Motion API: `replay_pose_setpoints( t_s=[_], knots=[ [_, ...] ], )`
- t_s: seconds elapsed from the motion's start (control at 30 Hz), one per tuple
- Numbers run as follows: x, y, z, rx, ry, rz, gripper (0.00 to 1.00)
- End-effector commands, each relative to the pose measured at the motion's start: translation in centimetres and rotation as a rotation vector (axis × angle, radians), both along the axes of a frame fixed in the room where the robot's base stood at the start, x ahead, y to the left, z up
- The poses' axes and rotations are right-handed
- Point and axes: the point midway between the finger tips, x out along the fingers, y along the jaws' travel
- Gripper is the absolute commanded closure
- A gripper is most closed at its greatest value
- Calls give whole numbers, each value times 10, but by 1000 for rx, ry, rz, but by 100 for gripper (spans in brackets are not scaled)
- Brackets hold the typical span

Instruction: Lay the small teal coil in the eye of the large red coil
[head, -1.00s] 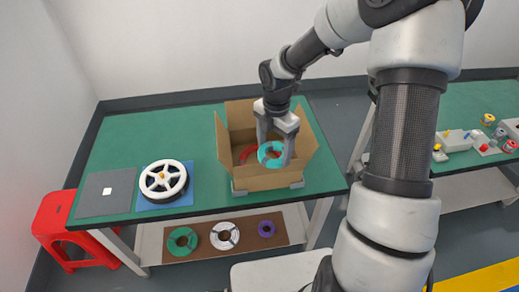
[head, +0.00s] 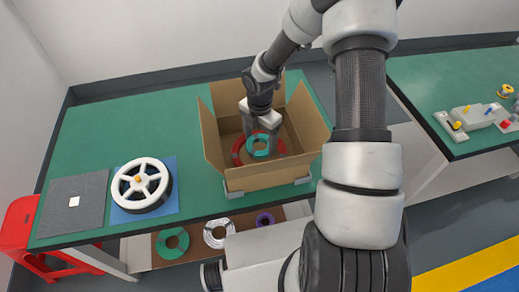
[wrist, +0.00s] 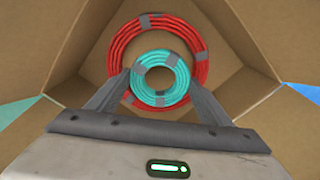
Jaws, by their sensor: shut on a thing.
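The small teal coil (wrist: 138,78) is between the fingers of my gripper (wrist: 161,84), which is shut on it. In the head view the teal coil (head: 260,154) is inside the cardboard box, held by my gripper (head: 261,136) reaching down from above. The large red coil (wrist: 192,40) lies on the box floor. In the wrist view the teal coil overlaps the lower part of the red coil's eye and covers some of its near rim. In the head view the red coil (head: 237,150) is partly hidden. I cannot tell the height gap between the coils.
The open cardboard box (head: 262,178) stands on the green table (head: 110,140), flaps spread around my gripper. A white spool (head: 141,184) on a blue mat and a grey mat (head: 74,206) are at left. Several coils lie on the brown shelf board (head: 190,257) below.

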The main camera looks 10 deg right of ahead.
Motion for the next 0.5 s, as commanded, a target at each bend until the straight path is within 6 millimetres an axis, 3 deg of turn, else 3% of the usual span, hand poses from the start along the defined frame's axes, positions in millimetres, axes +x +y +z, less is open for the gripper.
replay_pose_setpoints(
  t_s=[0.33, 0.5],
  knots=[
    [0, 1, -39, 0, 1, 2, 50],
    [1, 0, -42, 0, -1, 0, 50]
  ],
)
